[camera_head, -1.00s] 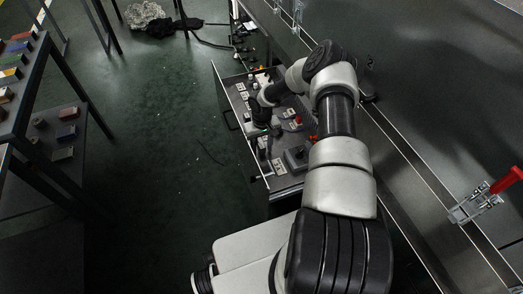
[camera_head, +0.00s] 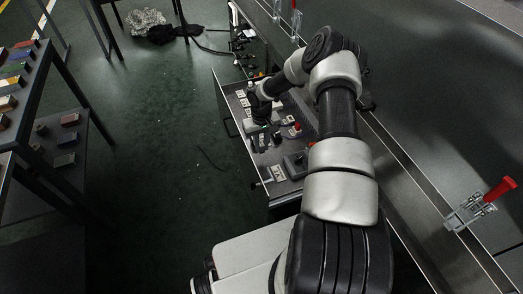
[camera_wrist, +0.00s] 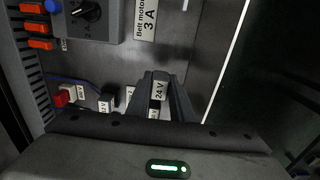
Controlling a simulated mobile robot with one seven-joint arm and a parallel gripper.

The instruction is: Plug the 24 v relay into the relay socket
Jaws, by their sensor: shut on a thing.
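In the wrist view my gripper (camera_wrist: 158,80) is shut on a dark relay (camera_wrist: 160,94) with a white label reading 24 V. The relay sits between the two dark fingers, above a grey panel. The fingers hide what lies directly under it, and I cannot tell which part there is the relay socket. In the head view my gripper (camera_head: 258,112) is over the left side of the open drawer-like panel (camera_head: 276,157), and the relay cannot be made out.
In the wrist view a red block (camera_wrist: 62,97) and a black block (camera_wrist: 107,103) stand left of the gripper. A grey switch box (camera_wrist: 90,18) and orange terminals (camera_wrist: 38,30) lie beyond. A red-handled clamp (camera_head: 497,190) is at right in the head view.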

